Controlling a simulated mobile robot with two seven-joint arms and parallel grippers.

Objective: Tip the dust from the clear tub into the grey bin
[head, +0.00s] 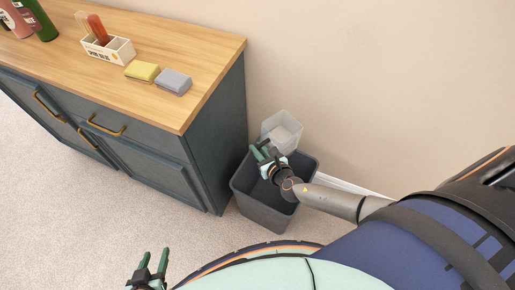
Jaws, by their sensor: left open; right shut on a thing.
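The clear tub (296,126) is at the back edge of the grey bin (262,213), close to the wall. It looks tilted, and a pale patch shows inside it; I cannot tell whether this is the dust. My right gripper (262,152) is shut on the tub's near left side, above the bin's opening. The bin stands on the floor beside the cabinet. Its inside is dark and partly hidden by my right arm. My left gripper (153,262) is open and empty at the bottom left, away from the bin.
A dark blue cabinet (150,165) with a wooden top (165,105) stands left of the bin. On it are bottles (42,22), a white holder (118,50), a yellow sponge (142,71) and a grey-blue one (174,81). The carpet in front is clear.

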